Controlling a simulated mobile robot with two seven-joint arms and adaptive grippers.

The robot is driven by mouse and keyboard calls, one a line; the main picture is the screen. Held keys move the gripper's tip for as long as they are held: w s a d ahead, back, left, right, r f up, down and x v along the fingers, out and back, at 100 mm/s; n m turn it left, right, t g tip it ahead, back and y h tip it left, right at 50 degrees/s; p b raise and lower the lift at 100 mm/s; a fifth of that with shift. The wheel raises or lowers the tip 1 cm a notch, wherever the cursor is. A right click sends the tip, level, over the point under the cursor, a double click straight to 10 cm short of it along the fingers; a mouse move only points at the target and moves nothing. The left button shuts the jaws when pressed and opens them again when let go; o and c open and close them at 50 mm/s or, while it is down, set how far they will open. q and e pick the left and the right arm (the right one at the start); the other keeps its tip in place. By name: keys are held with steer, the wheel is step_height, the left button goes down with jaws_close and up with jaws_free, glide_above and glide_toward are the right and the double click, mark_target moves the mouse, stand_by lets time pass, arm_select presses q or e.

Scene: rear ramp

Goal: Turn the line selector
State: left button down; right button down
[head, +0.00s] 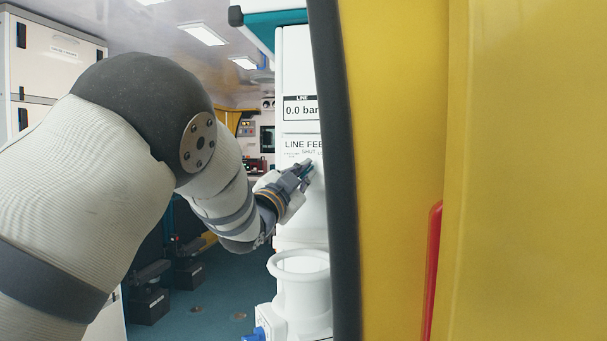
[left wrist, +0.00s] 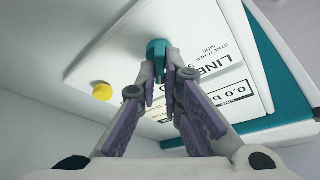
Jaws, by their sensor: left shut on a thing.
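The line selector is a teal knob (left wrist: 157,48) on a white panel (left wrist: 105,62), seen at the fingertips in the left wrist view. My left gripper (left wrist: 165,75) is shut on the knob, with its fingers on either side of it. In the head view my left gripper (head: 300,172) reaches the white panel just under the "LINE FEED" label (head: 303,145) and the word "SHUT". It hides most of the knob there. A display (head: 301,109) above reads "0.0 bar". My right gripper is not in view.
A yellow button (left wrist: 102,91) sits on the panel beside the knob. A white round holder (head: 300,263) stands below my gripper. A yellow door (head: 395,170) with a black edge closes off the right. The dark floor (head: 215,295) looks open behind.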

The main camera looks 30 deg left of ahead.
arm_select(q)
steer(key=n+y, duration=0.1)
steer(key=n, duration=0.2)
steer(key=n+y, duration=0.1)
steer(key=n, duration=0.2)
steer(key=shift+t+y, duration=0.3)
steer(key=shift+y, duration=0.1)
steer(key=n+y, duration=0.2)
steer(key=n, duration=0.1)
steer(key=n+y, duration=0.1)
steer(key=n, duration=0.2)
steer(key=shift+d+f+n+y, duration=0.1)
steer(key=shift+n+y, duration=0.3)
steer(key=n+g+y, duration=0.1)
steer(key=n, duration=0.2)
steer(key=n+g+y, duration=0.1)
steer(key=n, duration=0.2)
steer(key=shift+y, duration=0.3)
steer(key=shift+d+n+g+y, duration=0.1)
steer(key=shift+n+g+y, duration=0.3)
steer(key=shift+n, duration=0.8)
steer(key=shift+n+g+y, duration=0.3)
steer(key=shift+n+g, duration=0.1)
steer(key=shift+n, duration=1.1)
steer(key=c, duration=1.7)
jaws_free()
steer(key=shift+w, duration=0.1)
